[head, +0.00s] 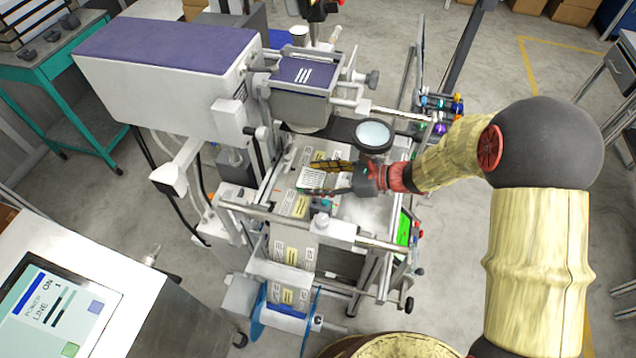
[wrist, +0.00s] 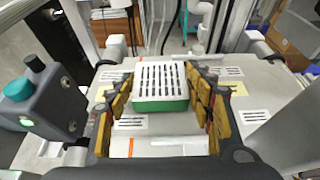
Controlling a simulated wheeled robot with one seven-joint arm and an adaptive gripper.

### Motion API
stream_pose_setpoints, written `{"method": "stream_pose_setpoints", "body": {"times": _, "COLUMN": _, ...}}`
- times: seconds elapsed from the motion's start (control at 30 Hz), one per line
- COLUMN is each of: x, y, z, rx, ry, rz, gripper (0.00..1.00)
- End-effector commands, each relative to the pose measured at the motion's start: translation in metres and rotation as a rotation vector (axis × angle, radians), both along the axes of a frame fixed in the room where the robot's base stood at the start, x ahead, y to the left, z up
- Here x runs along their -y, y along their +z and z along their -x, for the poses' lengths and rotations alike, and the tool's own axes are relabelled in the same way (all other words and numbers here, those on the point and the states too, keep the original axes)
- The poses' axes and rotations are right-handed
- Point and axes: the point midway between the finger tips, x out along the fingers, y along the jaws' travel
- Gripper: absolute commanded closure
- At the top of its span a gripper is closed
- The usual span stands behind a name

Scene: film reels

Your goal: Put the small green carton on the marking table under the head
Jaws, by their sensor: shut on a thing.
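The small green carton (wrist: 160,104) has green sides and a white top with rows of black dashes. My gripper (head: 326,178) is shut on it, with one ribbed yellow-and-black finger along each side in the wrist view. In the head view the carton (head: 312,179) shows as a pale striped patch between the fingers. It is over the marking table (wrist: 118,146), whose light surface carries printed labels. I cannot tell whether the carton touches the table. The marking head (head: 308,72), a purple-topped box, stands above and behind the carton in the head view.
A round lens (head: 373,135) on an arm stands just behind my gripper. Metal rails (head: 345,238) frame the table. A control screen (head: 55,308) is at the lower left. A teal bench (head: 75,75) is at the upper left.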

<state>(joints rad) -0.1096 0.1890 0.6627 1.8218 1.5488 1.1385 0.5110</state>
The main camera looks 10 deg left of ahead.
Motion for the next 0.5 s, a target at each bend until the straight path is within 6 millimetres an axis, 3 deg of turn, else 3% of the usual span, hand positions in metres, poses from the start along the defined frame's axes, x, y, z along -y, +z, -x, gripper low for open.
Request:
{"method": "stream_pose_setpoints", "body": {"times": 0.1, "x": 0.0002, "y": -0.0139, "z": -0.0004, "rx": 0.001, "ry": -0.001, "rz": 0.0, "gripper": 0.74}}
{"method": "stream_pose_setpoints", "body": {"times": 0.47, "x": 0.0003, "y": -0.0162, "z": -0.0002, "rx": 0.001, "ry": 0.0, "rz": 0.0, "gripper": 0.74}}
{"method": "stream_pose_setpoints", "body": {"times": 0.5, "x": 0.0003, "y": -0.0159, "z": -0.0002, "rx": 0.001, "ry": 0.0, "rz": 0.0, "gripper": 0.46}}
